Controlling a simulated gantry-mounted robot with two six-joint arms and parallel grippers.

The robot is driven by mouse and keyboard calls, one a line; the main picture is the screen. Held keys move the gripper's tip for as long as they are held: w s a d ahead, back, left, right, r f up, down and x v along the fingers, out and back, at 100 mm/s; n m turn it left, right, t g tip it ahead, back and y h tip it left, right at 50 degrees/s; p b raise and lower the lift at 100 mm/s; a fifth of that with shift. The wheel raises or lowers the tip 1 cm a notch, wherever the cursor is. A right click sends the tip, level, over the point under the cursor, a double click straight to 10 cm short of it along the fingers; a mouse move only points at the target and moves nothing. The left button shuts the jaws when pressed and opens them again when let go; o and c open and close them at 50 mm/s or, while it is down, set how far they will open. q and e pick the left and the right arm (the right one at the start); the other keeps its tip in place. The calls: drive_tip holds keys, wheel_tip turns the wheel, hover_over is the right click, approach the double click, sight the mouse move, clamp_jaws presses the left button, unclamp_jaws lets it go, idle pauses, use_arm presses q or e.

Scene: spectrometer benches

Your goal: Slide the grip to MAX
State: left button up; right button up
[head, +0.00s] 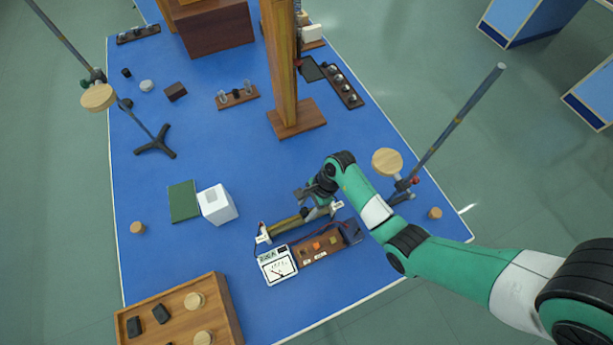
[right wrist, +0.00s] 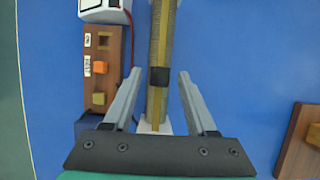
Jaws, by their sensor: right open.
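A slide rheostat (head: 286,225) lies on the blue bench, a long bar with a small white label at each end; I cannot read the labels. In the right wrist view its ridged coil (right wrist: 161,35) runs up the picture, and the black grip (right wrist: 159,77) sits on it. My right gripper (head: 314,203) is over the right half of the rheostat in the head view. In the right wrist view its open fingers (right wrist: 159,80) stand on either side of the bar, with the grip between their tips and gaps visible on both sides. My left gripper is not in view.
A white meter (head: 278,266) and a brown component board (head: 320,246) lie close in front of the rheostat. A white cube (head: 217,204) and a green book (head: 183,201) are to its left. A wooden post (head: 283,70) and a rod stand (head: 455,125) rise behind and to the right.

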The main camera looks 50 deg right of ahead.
clamp_jaws()
idle(1.4)
